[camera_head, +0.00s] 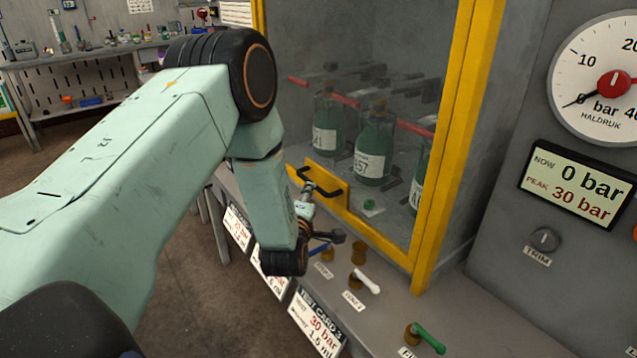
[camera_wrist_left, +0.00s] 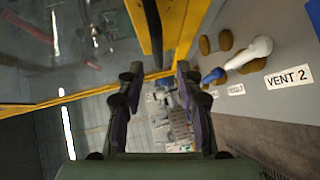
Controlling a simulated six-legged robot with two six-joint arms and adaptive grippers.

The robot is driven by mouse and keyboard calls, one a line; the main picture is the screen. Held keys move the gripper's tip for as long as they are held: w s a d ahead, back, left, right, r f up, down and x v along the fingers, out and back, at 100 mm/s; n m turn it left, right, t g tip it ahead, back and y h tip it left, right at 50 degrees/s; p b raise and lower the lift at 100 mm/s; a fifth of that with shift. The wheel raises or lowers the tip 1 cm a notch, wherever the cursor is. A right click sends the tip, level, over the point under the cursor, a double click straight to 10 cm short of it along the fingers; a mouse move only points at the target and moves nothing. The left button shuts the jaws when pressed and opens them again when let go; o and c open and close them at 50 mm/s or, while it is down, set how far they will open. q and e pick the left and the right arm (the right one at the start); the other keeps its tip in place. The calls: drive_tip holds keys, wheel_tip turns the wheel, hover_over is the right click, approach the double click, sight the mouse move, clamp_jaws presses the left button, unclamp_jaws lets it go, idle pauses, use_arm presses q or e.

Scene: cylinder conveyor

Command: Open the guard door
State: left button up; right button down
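The guard door (camera_head: 400,205) is a clear panel in a yellow frame, and it looks shut. Its black handle (camera_head: 334,192) sits on a yellow plate at the lower left of the panel. My left gripper (camera_head: 324,214) is just in front of and below the handle. In the left wrist view my left gripper (camera_wrist_left: 158,74) has its two fingers apart with nothing held. A dark bar, likely the handle (camera_wrist_left: 155,32), shows ahead of the gap beside a yellow strip. Whether a finger touches it I cannot tell. My right gripper is not in view.
Green cylinders (camera_head: 374,150) stand behind the panel. Vent valves, one with a white lever (camera_head: 366,283), line the ledge below and also show in the wrist view (camera_wrist_left: 250,52). A gauge panel (camera_head: 480,200) stands right. A workbench (camera_head: 100,55) is far left.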

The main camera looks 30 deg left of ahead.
use_arm(q)
drive_tip(key=shift+w+d+r, duration=0.1)
drive_tip(key=shift+w, duration=0.35)
drive_tip(key=b+x, duration=0.1)
drive_tip(key=x, duration=0.5)
drive_tip(key=shift+w, duration=0.1)
drive_tip(key=shift+a, duration=0.25)
drive_tip(key=shift+a, duration=0.15)
drive_tip(key=shift+w, duration=0.1)
drive_tip(key=shift+c, duration=0.5)
clamp_jaws()
